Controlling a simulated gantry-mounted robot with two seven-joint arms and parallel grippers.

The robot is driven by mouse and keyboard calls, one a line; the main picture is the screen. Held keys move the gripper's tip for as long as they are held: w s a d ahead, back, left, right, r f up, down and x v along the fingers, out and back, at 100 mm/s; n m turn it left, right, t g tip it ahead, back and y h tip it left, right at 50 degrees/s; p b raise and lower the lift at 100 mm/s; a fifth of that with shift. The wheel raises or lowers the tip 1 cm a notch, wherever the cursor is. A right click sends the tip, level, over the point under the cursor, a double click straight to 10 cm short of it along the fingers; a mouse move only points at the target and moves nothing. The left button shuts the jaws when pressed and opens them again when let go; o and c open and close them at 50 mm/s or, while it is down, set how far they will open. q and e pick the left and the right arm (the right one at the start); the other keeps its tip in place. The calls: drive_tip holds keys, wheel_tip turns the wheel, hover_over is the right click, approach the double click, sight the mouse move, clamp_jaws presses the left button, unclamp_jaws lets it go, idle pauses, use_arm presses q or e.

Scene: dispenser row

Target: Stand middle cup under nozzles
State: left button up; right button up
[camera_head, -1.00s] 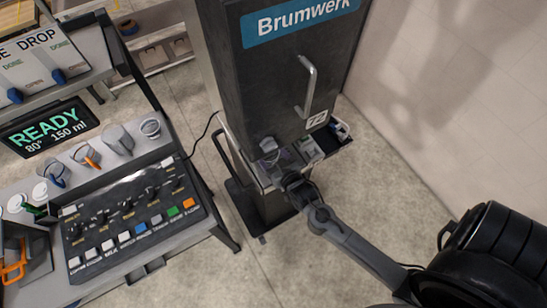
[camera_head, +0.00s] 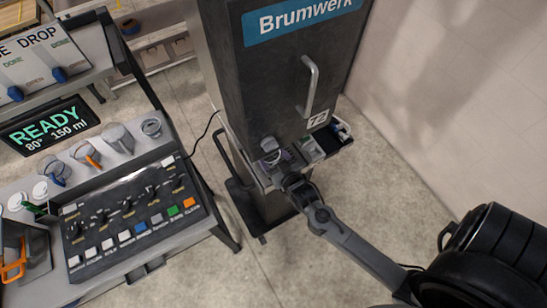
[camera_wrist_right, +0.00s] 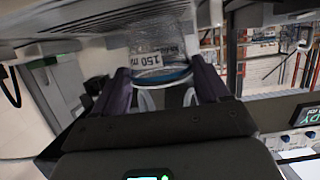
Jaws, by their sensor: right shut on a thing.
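My right gripper (camera_head: 283,163) is at the low front tray of the dark Brumwerk dispenser (camera_head: 280,80). In the right wrist view its two dark fingers (camera_wrist_right: 163,88) are shut on a clear cup (camera_wrist_right: 158,45). The cup has a label ending in "150 m" and a blue band near the fingers. The dispenser's underside (camera_wrist_right: 75,22) shows close by at the upper left there. In the head view the cup is mostly hidden by the gripper and too small to judge whether it stands on the tray. The nozzles are not clear. My left gripper is not in view.
Floor (camera_head: 240,280) is open in front.

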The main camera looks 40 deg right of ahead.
drive_tip(key=shift+f, duration=0.2)
drive_tip(key=o, duration=1.1)
drive_tip(key=shift+s, duration=0.1)
